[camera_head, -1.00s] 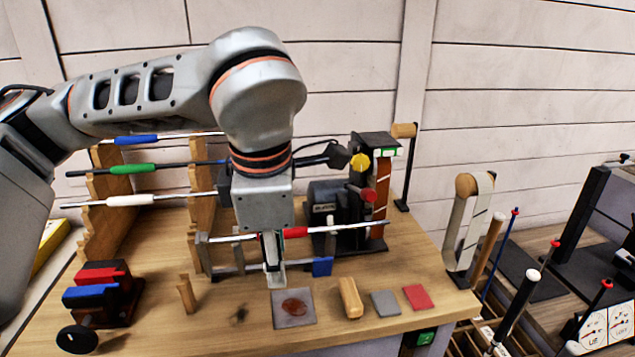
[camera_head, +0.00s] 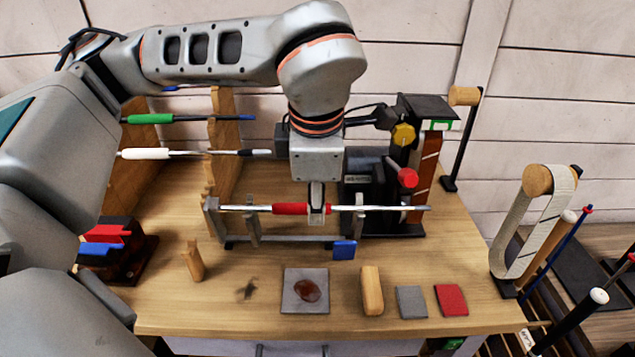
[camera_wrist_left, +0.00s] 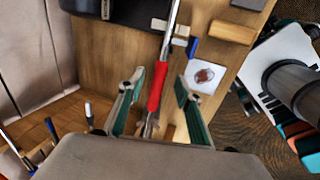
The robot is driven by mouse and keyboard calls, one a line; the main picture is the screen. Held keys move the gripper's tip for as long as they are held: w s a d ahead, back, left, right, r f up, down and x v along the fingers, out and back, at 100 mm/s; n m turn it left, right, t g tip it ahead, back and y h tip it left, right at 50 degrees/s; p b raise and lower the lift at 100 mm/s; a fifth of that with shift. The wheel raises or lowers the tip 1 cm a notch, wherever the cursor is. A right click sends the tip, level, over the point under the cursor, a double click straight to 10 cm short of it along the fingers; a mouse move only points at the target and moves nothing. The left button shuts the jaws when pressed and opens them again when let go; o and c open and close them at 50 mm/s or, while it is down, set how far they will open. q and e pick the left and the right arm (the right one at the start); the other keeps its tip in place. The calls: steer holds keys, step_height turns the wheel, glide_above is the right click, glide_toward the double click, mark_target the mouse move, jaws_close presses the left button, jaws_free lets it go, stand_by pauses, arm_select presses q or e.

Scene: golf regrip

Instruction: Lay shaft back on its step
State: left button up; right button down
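A silver shaft with a red band (camera_head: 289,209) lies level across a low grey stand (camera_head: 212,217) on the bench. My left gripper (camera_head: 317,208) points down at the shaft, at the right end of the red band. In the left wrist view the gripper (camera_wrist_left: 158,105) is open, one green-lined finger on each side of the red band (camera_wrist_left: 156,87), with gaps between. The stepped wooden rack (camera_head: 223,150) stands at the back left. It carries a shaft with a green band (camera_head: 150,119) and one with a white band (camera_head: 145,154). My right gripper is not in view.
A dark machine with a yellow knob (camera_head: 403,134) stands just behind right of the shaft. A grey pad with a brown stain (camera_head: 305,291), a wooden block (camera_head: 371,290) and a red pad (camera_head: 451,300) lie in front. A small wooden post (camera_head: 193,262) stands front left.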

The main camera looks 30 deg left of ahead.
arm_select(q)
steer(key=shift+x, duration=0.75)
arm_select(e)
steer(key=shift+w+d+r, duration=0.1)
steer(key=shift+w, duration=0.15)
arm_select(q)
jaws_close()
steer(key=shift+w+d, duration=0.6)
steer(key=shift+d, duration=0.3)
steer(key=shift+r, duration=0.1)
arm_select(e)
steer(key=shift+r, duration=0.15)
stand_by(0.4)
